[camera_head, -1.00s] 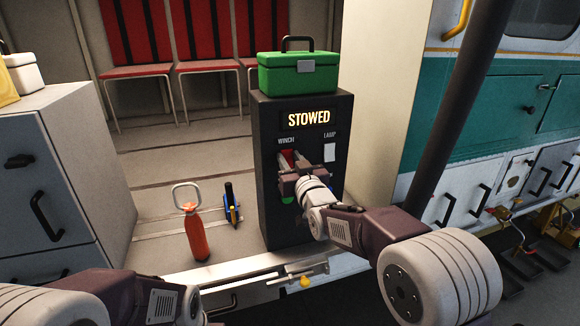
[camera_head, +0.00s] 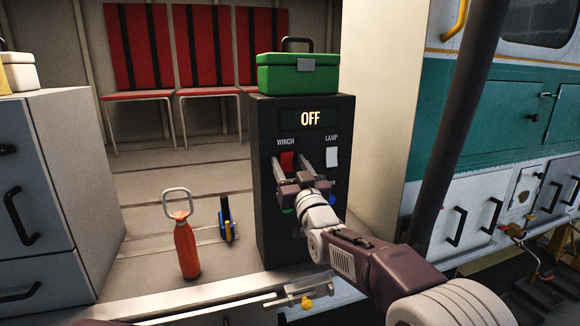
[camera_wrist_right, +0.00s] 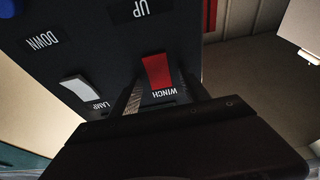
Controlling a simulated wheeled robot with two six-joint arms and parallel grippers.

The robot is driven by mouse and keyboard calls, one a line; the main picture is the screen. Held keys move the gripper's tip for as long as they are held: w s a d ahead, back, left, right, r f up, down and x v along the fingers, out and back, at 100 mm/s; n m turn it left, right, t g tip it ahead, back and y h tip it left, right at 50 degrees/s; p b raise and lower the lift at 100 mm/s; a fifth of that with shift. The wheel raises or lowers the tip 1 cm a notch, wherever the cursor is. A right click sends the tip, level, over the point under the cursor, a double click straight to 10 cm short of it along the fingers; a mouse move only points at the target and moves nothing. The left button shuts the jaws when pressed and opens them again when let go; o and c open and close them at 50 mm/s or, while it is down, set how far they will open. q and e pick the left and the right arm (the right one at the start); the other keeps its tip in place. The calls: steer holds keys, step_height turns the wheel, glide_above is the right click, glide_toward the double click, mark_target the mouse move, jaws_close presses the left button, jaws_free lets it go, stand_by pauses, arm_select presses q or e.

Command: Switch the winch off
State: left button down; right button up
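The black winch control box (camera_head: 265,190) stands on the floor of the bay, and its lit display (camera_head: 310,118) reads OFF. The red WINCH switch (camera_head: 287,161) is on its front face; it also shows in the right wrist view (camera_wrist_right: 158,72). The white LAMP switch (camera_head: 332,157) is to its right. My right gripper (camera_head: 292,166) is in front of the panel with its fingers spread to either side of the red switch, holding nothing. The lower buttons are mostly hidden behind the gripper.
A green case (camera_head: 297,73) sits on top of the box. A red bottle (camera_head: 186,247) and a blue and yellow tool (camera_head: 227,218) stand on the floor to the left. Grey drawers (camera_head: 60,190) stand at the far left. A dark pole (camera_head: 446,130) rises on the right.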

steer(key=shift+s+f, duration=0.1)
steer(key=shift+s, duration=0.2)
steer(key=b+v, duration=0.3)
steer(key=v, duration=0.5)
steer(key=shift+s, duration=0.2)
steer(key=shift+d, duration=0.1)
